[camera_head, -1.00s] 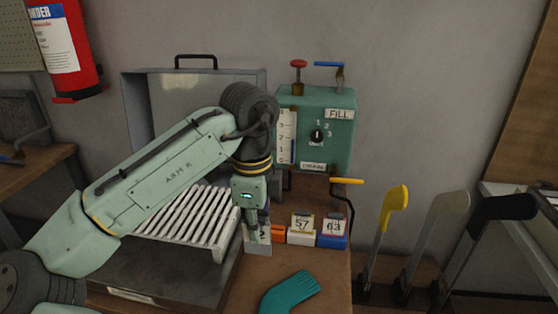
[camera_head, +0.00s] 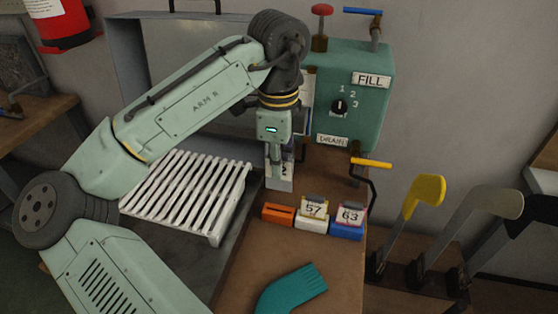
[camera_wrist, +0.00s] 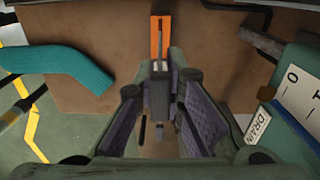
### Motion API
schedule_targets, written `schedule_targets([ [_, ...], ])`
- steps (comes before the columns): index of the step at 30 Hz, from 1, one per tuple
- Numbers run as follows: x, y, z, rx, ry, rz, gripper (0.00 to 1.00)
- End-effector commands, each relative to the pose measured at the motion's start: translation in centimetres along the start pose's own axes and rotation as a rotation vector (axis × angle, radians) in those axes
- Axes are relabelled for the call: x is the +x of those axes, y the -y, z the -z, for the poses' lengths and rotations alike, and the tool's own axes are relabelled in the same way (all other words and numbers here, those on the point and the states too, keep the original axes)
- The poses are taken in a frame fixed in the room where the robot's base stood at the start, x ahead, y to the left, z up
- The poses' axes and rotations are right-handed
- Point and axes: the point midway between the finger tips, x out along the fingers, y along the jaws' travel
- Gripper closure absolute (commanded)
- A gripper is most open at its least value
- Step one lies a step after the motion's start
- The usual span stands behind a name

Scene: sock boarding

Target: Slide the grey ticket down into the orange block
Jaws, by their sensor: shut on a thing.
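My gripper (camera_head: 280,158) points down and is shut on the grey ticket (camera_head: 280,181), which hangs upright below the fingers. In the head view the ticket's lower edge shows just above the orange block (camera_head: 277,214) in the picture, apart from it. The orange block has a dark slot along its top and holds no ticket. In the wrist view the orange block (camera_wrist: 160,38) lies beyond the fingertips, with its slot in line with them. The ticket (camera_wrist: 158,97) shows there nearly edge-on between the purple finger pads. Its printed face is partly hidden by the fingers.
A white block (camera_head: 311,223) with ticket 57 and a blue block (camera_head: 346,230) with ticket 63 stand right of the orange one. A teal sock form (camera_head: 291,290) lies in front. A white slatted rack (camera_head: 187,190) is at left, a green tank (camera_head: 352,110) behind.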

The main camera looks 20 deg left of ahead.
Motion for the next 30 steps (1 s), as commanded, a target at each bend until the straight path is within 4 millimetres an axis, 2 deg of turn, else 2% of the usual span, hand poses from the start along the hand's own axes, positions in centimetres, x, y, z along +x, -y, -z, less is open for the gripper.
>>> schedule_targets([
  [3,-0.1,0.0,0.0,0.002,-0.002,0.000,1.00],
  [18,4.9,0.0,-0.1,0.000,0.000,0.000,1.00],
  [30,5.8,0.0,-0.1,0.000,0.002,0.001,1.00],
])
